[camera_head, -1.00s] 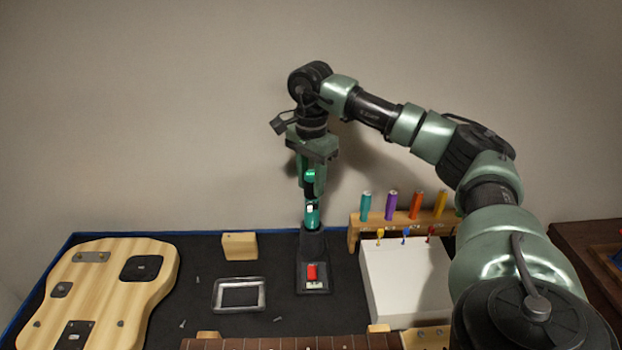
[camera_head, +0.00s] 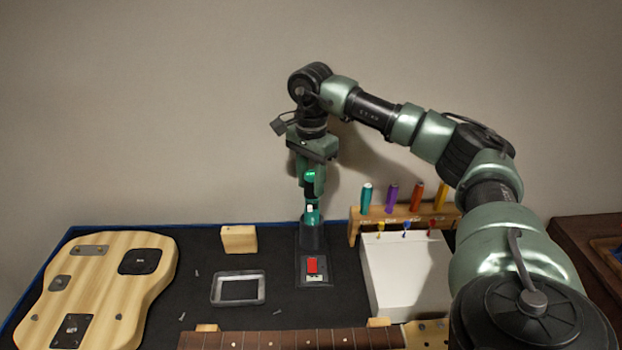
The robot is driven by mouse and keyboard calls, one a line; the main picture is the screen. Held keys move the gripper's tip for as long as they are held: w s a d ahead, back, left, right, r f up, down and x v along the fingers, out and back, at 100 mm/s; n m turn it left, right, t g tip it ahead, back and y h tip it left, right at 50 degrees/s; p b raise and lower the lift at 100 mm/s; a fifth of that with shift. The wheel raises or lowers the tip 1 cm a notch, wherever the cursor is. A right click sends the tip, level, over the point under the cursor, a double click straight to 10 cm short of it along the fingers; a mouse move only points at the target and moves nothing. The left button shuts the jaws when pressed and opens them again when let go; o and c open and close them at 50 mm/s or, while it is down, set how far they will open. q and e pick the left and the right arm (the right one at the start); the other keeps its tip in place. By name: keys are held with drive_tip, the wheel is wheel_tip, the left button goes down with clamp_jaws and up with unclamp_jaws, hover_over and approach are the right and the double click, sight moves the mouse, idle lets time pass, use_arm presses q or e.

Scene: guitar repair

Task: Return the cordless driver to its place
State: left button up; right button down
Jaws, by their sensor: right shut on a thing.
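The cordless driver (camera_head: 312,214) is teal and stands upright, its lower end inside the black dock (camera_head: 313,270) with a red patch on its front. My right gripper (camera_head: 311,178) comes down from above and is shut on the driver's upper part. The gripper hides much of the driver, and the dock hides its lower end. A small green light shows between the fingers. My left gripper is not in view.
A wooden rack (camera_head: 400,217) with several coloured screwdrivers and a white box (camera_head: 405,275) stand right of the dock. Left are a wooden block (camera_head: 239,239), a grey frame (camera_head: 238,302) and a guitar body (camera_head: 130,285). A fretboard (camera_head: 290,340) lies in front.

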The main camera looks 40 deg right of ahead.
drive_tip(key=shift+f+b, duration=0.3)
drive_tip(key=shift+f, duration=0.4)
drive_tip(key=c, duration=0.9)
unclamp_jaws()
drive_tip(key=shift+r, duration=0.55)
wheel_tip(320, 180, up, 7)
drive_tip(key=shift+f+b, duration=0.1)
drive_tip(key=shift+b, duration=0.75)
